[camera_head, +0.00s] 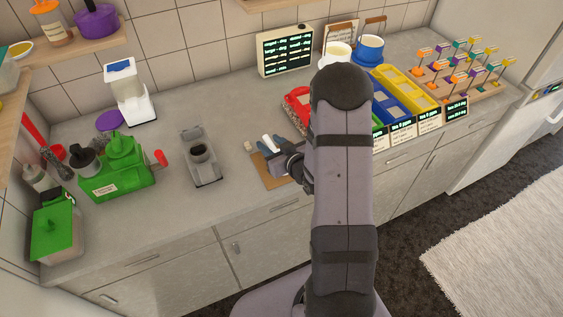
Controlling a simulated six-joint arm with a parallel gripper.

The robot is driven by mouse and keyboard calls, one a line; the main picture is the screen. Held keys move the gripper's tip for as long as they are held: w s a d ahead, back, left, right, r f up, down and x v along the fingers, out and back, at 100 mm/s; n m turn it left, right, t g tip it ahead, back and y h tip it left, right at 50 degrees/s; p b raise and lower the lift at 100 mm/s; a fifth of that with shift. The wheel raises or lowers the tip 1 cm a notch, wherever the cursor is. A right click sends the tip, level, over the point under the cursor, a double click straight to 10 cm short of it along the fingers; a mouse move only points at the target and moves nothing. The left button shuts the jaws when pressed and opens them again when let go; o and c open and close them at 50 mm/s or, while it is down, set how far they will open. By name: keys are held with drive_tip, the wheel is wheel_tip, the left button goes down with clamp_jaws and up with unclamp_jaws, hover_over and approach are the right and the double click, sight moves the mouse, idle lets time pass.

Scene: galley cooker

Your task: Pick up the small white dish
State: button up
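I cannot make out a small white dish with certainty. A small white piece (268,139) shows right beside my gripper (271,150), above a brown board (263,174) on the counter; its shape is too small to tell, and I cannot tell whether the gripper touches it. My gripper is low over the brown board, pointing left. Its fingers are too small and dark to show whether they are open or shut. My arm hides part of the counter.
A grey device (201,157) stands left of the board, and a green machine (117,168) farther left. A red tray (297,105) is close behind the gripper. Blue and yellow bins (413,91) stand right of my arm. Bare counter lies between the grey device and the green machine.

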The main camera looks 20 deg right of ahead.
sight(271, 143)
clamp_jaws()
drive_tip(key=shift+r, duration=0.15)
drive_tip(key=shift+r+b, duration=0.45)
drive_tip(key=shift+r, duration=4.4)
